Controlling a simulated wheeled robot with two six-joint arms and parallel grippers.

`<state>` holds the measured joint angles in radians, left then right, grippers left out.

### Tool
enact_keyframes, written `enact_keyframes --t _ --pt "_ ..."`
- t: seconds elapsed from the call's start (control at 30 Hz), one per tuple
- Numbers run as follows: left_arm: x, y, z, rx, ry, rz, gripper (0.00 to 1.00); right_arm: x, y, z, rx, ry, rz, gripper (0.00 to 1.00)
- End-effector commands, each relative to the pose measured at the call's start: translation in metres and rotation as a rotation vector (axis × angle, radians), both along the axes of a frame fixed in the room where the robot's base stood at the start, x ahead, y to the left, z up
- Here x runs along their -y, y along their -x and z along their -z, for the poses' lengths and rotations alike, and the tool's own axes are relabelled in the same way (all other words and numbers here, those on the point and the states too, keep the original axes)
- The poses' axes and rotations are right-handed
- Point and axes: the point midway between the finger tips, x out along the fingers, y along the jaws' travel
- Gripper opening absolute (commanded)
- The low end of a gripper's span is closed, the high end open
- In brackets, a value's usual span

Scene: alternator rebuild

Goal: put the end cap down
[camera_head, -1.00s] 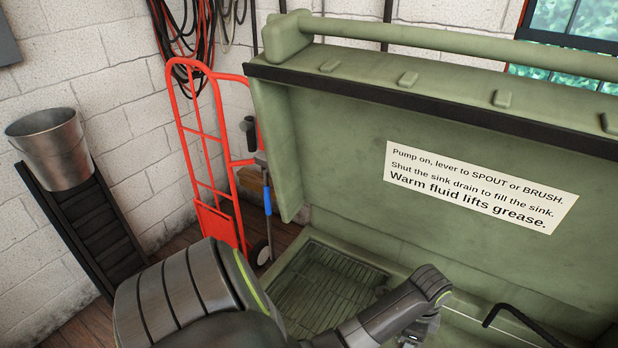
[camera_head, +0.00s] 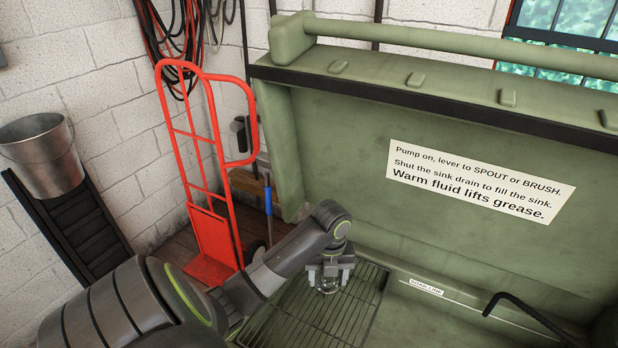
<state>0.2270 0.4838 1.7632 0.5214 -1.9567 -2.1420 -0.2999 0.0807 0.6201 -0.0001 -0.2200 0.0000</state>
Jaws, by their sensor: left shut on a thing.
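My left gripper (camera_head: 329,277) points down over the slatted rack (camera_head: 347,315) at the left end of the green parts washer. It is shut on a small grey metal piece, the end cap (camera_head: 328,290), of which only a little shows below the fingers. I cannot tell whether the end cap touches the rack or hangs just above it. My right gripper is not in view.
The washer's raised green lid (camera_head: 340,140) with a printed sign (camera_head: 480,180) stands behind the rack. A black bent spout (camera_head: 530,317) is at the right. A red hand truck (camera_head: 208,180) and a metal bucket (camera_head: 42,155) stand at the left.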

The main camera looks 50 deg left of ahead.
Motion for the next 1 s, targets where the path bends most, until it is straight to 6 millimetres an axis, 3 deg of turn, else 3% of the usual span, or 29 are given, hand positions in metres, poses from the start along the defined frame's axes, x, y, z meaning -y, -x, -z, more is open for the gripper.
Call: enact_keyframes --t 0.17,0.43,0.8,1.0 --pt "-0.005 0.002 -0.002 -0.004 -0.001 0.079 0.31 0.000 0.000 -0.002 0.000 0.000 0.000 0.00" --pt "-0.005 0.004 0.044 -0.007 0.000 0.088 0.31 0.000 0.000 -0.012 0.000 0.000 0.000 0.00" --pt "-0.005 0.002 0.086 -0.005 -0.001 0.088 0.31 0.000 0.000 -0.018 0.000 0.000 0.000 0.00" --pt "-0.006 0.002 0.095 -0.001 -0.003 0.089 0.31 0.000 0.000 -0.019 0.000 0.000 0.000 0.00"
